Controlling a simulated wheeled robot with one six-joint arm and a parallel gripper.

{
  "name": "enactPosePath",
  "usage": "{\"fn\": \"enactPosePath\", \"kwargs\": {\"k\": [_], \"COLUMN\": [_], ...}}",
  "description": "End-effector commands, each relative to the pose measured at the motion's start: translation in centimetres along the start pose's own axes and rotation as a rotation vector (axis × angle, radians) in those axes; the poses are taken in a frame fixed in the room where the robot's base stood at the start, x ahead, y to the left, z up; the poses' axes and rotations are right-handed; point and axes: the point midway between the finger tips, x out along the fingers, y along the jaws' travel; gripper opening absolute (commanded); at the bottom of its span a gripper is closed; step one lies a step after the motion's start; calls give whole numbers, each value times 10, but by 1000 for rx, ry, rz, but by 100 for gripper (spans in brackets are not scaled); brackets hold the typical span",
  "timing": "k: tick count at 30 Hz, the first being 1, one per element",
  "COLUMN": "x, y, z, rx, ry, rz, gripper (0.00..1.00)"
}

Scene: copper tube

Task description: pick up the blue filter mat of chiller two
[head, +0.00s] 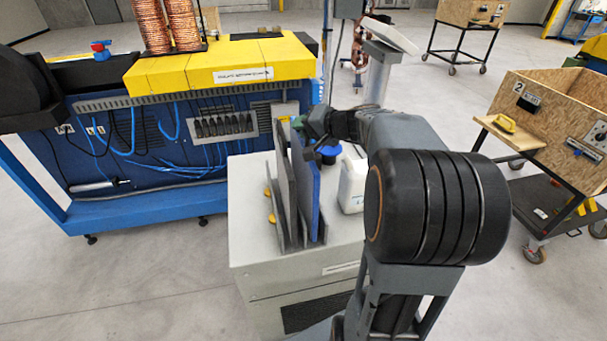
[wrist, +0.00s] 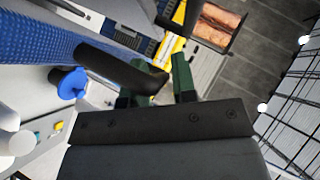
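The blue filter mat (head: 305,190) stands upright in a slotted holder on a grey cabinet in the head view. A dark grey mat (head: 284,185) stands upright just left of it. My gripper (head: 304,124) is at the top edge of the blue mat. In the wrist view the blue mat (wrist: 38,42) runs in from the left, and a dark curved bar reaches across one green finger. My gripper (wrist: 160,82) has its green fingers apart, with a gap showing between them. Whether the fingers touch the mat cannot be told.
A white canister (head: 352,185) stands right of the mats, with a blue round item (head: 329,155) near it, also visible in the wrist view (wrist: 72,84). A blue machine with a yellow top (head: 225,65) is behind left. A wooden crate cart (head: 550,110) stands right.

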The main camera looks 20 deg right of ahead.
Motion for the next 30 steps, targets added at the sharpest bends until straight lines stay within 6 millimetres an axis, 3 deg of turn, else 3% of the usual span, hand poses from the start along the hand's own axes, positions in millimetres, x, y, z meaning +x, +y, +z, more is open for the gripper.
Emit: {"fn": "enactPosePath", "kwargs": {"k": [8, 16, 30], "x": [2, 2, 2], "y": [0, 0, 0], "z": [0, 0, 0], "rx": [0, 0, -1], "ry": [1, 0, 1], "rz": [1, 0, 0], "gripper": [25, 0, 0]}}
